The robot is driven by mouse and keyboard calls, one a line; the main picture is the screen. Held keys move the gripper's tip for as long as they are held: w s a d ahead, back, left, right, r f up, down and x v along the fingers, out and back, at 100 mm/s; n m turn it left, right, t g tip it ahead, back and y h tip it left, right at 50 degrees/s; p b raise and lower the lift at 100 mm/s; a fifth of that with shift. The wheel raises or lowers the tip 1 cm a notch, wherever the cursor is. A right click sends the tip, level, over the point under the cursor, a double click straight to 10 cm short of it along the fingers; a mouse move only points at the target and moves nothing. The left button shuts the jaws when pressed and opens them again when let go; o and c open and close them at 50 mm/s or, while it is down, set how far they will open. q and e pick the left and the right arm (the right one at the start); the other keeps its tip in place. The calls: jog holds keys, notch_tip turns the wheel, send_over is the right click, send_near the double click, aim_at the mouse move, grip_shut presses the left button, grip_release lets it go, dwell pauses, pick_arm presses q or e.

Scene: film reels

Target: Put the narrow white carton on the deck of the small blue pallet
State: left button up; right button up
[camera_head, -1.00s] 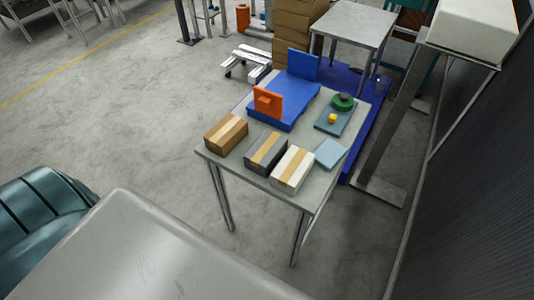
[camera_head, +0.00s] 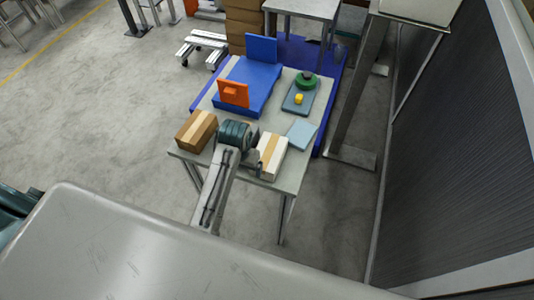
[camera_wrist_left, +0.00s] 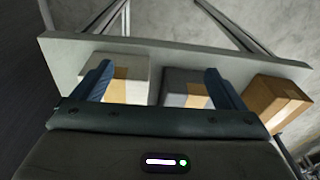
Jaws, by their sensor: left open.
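The white carton (camera_head: 271,155) with a tan tape strip lies near the table's front edge in the head view. It also shows in the left wrist view (camera_wrist_left: 128,70). My left gripper (camera_head: 240,133) is over the front of the table, left of the white carton. In the left wrist view my left gripper (camera_wrist_left: 158,85) is open, its fingers spread across the white and grey cartons. My right gripper is out of view.
A brown carton (camera_head: 196,130) is left of my gripper; the grey carton (camera_wrist_left: 185,85) is mostly hidden by my arm in the head view. A light blue pad (camera_head: 301,134) and a tray (camera_head: 299,99) with green and yellow pieces are at the right.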

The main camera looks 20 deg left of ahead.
pick_arm(q)
jog(key=w+d+r+g, duration=0.1)
jog(key=w+d+r, duration=0.55)
jog(key=w, duration=0.45)
jog(key=p, duration=0.2)
send_over(269, 151)
jog(key=shift+m+h, duration=0.3)
notch_tip(269, 151, down, 5)
jog(key=shift+w+d+r, duration=0.1)
jog(key=shift+d, duration=0.05)
jog(key=shift+f, duration=0.25)
jog(key=f, duration=0.1)
jog(key=f+p, duration=0.1)
jog(key=f, duration=0.1)
jog(key=f+p, duration=0.1)
jog(key=shift+s+f, duration=0.15)
jog(key=shift+s, duration=0.1)
jog(key=shift+a+f, duration=0.2)
jog(key=shift+f, duration=0.1)
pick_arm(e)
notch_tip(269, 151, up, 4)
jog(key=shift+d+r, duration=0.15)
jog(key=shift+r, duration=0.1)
pick_arm(q)
jog(key=shift+c, duration=0.4)
jog(key=shift+w, duration=0.1)
jog(key=c, duration=1)
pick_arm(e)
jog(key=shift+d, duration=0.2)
